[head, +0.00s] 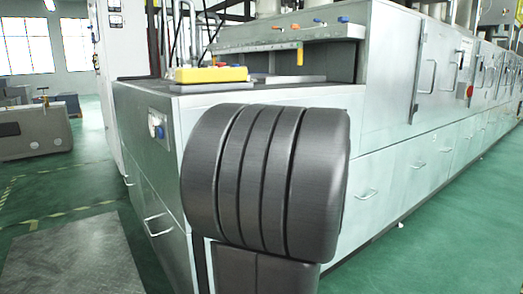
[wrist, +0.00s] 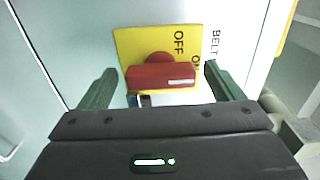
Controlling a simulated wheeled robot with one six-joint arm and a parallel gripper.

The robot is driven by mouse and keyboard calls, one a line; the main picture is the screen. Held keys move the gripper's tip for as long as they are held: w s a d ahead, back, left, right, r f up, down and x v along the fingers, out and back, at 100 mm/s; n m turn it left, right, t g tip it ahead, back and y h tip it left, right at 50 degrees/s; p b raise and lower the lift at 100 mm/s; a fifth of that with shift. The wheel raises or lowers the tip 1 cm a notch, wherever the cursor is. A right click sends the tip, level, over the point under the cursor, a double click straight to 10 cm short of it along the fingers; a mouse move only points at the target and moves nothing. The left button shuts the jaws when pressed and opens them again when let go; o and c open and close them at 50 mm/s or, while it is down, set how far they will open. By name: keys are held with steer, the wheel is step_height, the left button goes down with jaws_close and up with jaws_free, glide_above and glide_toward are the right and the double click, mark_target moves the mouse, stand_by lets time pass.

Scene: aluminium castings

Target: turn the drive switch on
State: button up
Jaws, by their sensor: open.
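The switch is a red handle (wrist: 160,77) on a square yellow plate (wrist: 130,45) in the wrist view. The plate is marked OFF and, partly hidden behind the handle or finger, ON. The word BELT is printed on the panel to its right. The red bar lies roughly crosswise in the picture, with a pale strip near its right end. My gripper (wrist: 160,72) is open, with one dark green finger on each side of the bar. Contact between fingers and bar cannot be made out. In the head view I cannot see this switch; my dark arm covers part of the machine front.
The long pale machine (head: 400,140) runs back to the right, with handled doors and drawers. A yellow box (head: 212,74) lies on its top. A red button (head: 469,90) is further along. A grey cabinet (head: 35,130) stands left. Green floor is open on both sides.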

steer(key=shift+s+d, duration=0.1)
steer(key=p+v, duration=0.3)
steer(key=v, duration=1)
steer(key=shift+s+d, duration=0.2)
steer(key=shift+s, duration=0.05)
steer(key=b+x, duration=0.3)
steer(key=x, duration=1.1)
steer(key=shift+s, duration=0.1)
